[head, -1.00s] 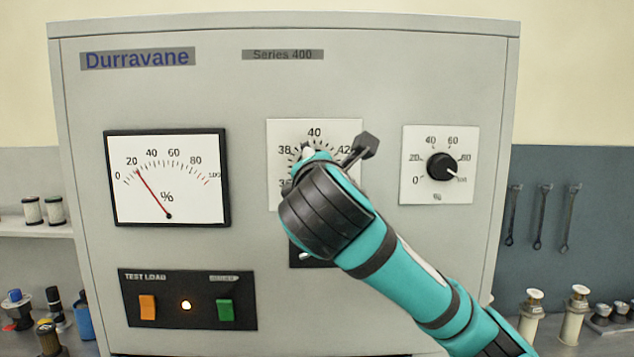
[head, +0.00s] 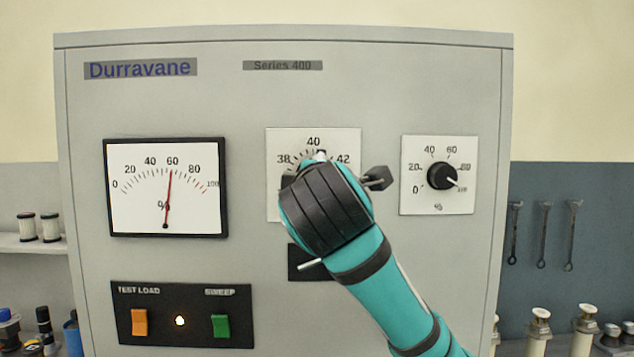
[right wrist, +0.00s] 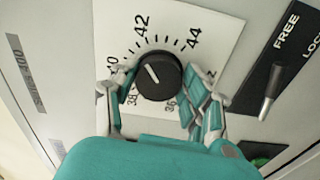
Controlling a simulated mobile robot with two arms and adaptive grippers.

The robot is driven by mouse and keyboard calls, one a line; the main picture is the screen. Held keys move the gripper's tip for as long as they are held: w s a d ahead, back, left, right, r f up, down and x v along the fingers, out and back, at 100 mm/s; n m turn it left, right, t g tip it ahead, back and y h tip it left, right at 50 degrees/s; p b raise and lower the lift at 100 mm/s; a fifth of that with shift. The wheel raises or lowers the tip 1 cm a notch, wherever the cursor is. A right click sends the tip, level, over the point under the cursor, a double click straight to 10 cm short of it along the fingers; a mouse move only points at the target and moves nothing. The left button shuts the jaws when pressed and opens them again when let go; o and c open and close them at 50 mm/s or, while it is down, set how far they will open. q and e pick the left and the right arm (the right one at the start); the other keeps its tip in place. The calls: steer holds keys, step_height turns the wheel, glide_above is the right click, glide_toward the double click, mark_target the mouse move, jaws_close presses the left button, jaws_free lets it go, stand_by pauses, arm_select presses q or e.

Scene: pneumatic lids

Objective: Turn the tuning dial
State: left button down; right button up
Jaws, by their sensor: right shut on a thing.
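The tuning dial is a round black knob on a white scale plate (head: 272,210), marked from 36 to 44. In the head view my right gripper hides the knob. The right wrist view shows the tuning dial (right wrist: 158,75) between the two fingers of my right gripper (right wrist: 158,103), which is shut on it. Its white pointer line faces the stretch between 40 and 42. The percent meter (head: 165,187) at left has its red needle near 60. My left gripper is not in view.
A black plate with a FREE/LOCK lever (right wrist: 271,92) sits close to the dial. A second dial (head: 442,176) to the right points near 100. An orange switch (head: 139,322), a lit lamp (head: 180,321) and a green switch (head: 221,326) are at lower left.

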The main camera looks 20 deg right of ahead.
steer(key=shift+f, duration=0.1)
steer(key=o, duration=1.2)
steer(key=shift+c, duration=0.2)
steer(key=shift+s, duration=0.1)
steer(key=v, duration=0.7)
steer(key=shift+s, duration=0.2)
